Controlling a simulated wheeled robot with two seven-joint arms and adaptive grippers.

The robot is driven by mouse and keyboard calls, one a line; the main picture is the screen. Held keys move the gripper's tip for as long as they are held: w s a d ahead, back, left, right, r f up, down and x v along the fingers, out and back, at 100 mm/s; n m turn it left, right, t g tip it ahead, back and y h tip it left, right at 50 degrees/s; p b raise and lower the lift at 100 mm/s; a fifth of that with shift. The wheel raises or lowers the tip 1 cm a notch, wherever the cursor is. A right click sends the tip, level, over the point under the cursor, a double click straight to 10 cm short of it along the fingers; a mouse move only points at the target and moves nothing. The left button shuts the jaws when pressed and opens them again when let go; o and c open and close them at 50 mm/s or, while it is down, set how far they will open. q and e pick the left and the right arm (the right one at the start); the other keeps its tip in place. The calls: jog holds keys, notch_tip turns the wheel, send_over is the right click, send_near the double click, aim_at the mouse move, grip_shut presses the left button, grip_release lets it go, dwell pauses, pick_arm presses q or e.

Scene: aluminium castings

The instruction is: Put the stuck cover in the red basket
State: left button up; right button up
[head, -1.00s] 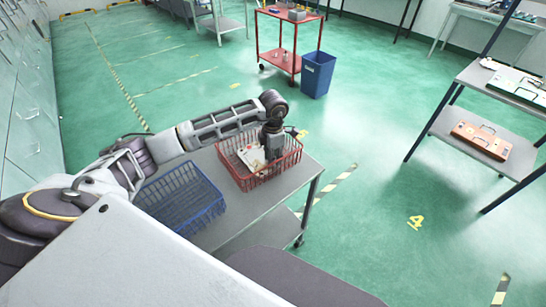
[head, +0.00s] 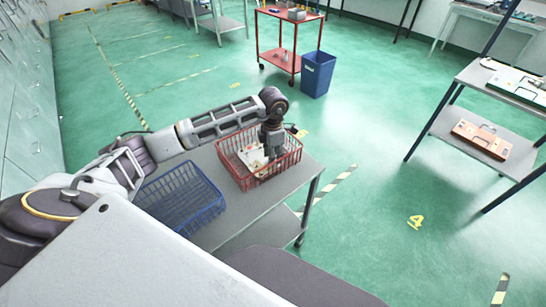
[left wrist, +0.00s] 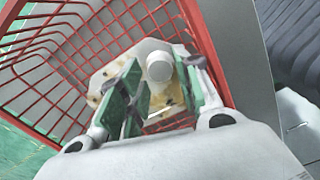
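The white cover (head: 252,155) is inside the red basket (head: 297,160), which stands on a grey table. In the left wrist view the cover (left wrist: 120,68) has a round white boss and brownish marks, and it lies against the basket's wire mesh. My left gripper (head: 270,158) points down into the basket beside the cover. In the left wrist view its green-padded fingers (left wrist: 163,95) are apart, with the boss showing beyond the gap between them. They look open, and I see no firm grip on the cover. The cover's lower part is hidden behind the fingers. My right gripper is not in view.
A blue wire basket (head: 208,215) stands empty on the same table (head: 292,190), left of the red one. A red trolley (head: 277,55) and a blue bin (head: 317,74) stand farther back. A shelf with castings (head: 480,140) is at right. The floor between is clear.

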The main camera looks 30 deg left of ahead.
pick_arm(q)
notch_tip(320, 180, up, 11)
jog(key=shift+f+b, duration=0.15)
jog(key=shift+b, duration=0.3)
dwell(0.6)
